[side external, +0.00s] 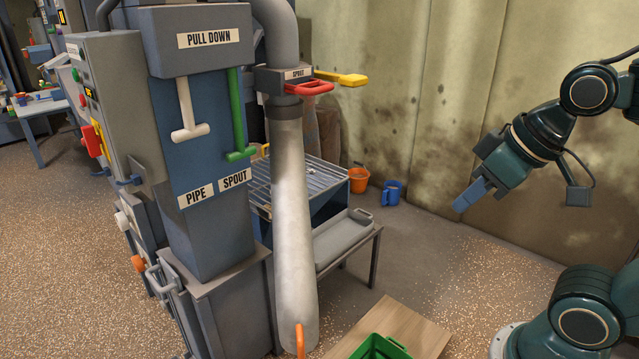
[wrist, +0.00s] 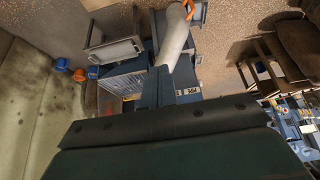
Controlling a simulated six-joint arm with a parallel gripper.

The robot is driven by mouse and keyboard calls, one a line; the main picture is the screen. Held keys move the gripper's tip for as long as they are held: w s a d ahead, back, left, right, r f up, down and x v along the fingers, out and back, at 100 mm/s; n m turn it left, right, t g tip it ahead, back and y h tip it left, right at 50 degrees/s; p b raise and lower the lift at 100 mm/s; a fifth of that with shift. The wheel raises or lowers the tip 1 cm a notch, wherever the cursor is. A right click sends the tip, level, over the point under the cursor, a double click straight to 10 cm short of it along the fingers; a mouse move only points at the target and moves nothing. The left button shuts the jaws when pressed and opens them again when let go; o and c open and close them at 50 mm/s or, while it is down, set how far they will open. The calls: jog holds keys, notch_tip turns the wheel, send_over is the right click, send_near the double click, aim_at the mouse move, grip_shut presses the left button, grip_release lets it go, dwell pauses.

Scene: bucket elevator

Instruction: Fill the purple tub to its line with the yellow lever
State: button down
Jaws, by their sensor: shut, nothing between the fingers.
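The yellow lever (side external: 341,78) sticks out to the right from the collar labelled SPOUT, just above and behind a red lever (side external: 309,88). I see no purple tub in either view. The pale spout pipe (side external: 292,220) hangs down from the collar, with an orange handle (side external: 300,341) at its lower end. The pipe also shows at the top of the wrist view (wrist: 175,38). My gripper (side external: 463,204) is shut and empty, in the air near the back wall, well to the right of the levers and apart from everything.
A green crate (side external: 380,347) stands on a wooden board (side external: 425,330) at the bottom. A grey bench (side external: 345,235) stands behind the pipe. An orange bucket (side external: 357,180) and a blue bucket (side external: 392,193) are by the wall. White (side external: 187,110) and green (side external: 237,115) pull handles hang on the elevator.

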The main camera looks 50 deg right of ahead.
jog(key=w+d+r+t, duration=0.1)
jog(key=w+d+r, duration=0.25)
jog(key=w, duration=0.35)
jog(key=w+d+r+t, duration=0.2)
jog(key=w+d+r, duration=0.15)
jog(key=w, duration=0.45)
jog(key=w+d+r+t, duration=0.1)
jog(key=w+d+r, duration=0.1)
jog(key=w+r, duration=0.35)
jog(key=w+d+t, duration=0.1)
jog(key=w+d, duration=0.3)
jog(key=d, duration=0.3)
jog(key=w+d+r+t, duration=0.1)
jog(key=w+d+t, duration=0.1)
jog(key=w+d, duration=0.2)
jog(key=w+d+r+t, duration=0.1)
jog(key=w+d, duration=0.3)
jog(key=d, duration=0.7)
jog(key=shift+w+t, duration=0.15)
jog(key=shift+t, duration=0.55)
jog(key=shift+r, duration=0.1)
send_over(363, 78)
notch_tip(363, 78, down, 2)
jog(key=shift+w+f, duration=0.1)
jog(key=shift+f, duration=2.1)
jog(key=shift+f, duration=0.1)
